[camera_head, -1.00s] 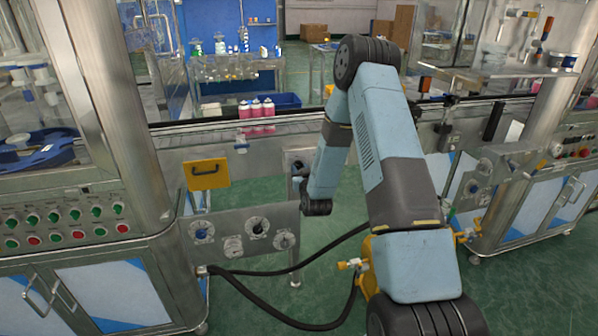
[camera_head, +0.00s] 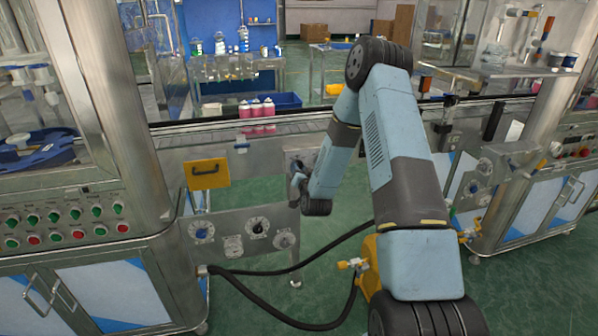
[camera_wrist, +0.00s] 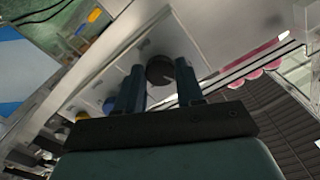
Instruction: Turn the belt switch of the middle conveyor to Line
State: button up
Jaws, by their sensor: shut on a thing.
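In the wrist view, the dark round knob (camera_wrist: 160,73) of a switch sits on a pale metal plate (camera_wrist: 207,38). The two fingers of my gripper (camera_wrist: 159,82) stand on either side of it and are shut on it. In the head view, my gripper (camera_head: 297,183) is at the front of the middle conveyor (camera_head: 205,137), by a small metal switch panel (camera_head: 297,157). My wrist and fingers hide most of that panel, so the switch and its labels cannot be read.
A yellow handled cover (camera_head: 207,174) and a lower plate with dials (camera_head: 232,246) are left of my gripper. A black hose (camera_head: 255,310) hangs in front. Machine cabinets stand on both sides.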

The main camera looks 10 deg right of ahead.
jog(key=shift+m, duration=2.2)
jog(key=shift+d, duration=0.1)
jog(key=o, duration=1)
jog(key=shift+o, duration=0.2)
jog(key=s, duration=1.3)
jog(key=shift+s, duration=0.4)
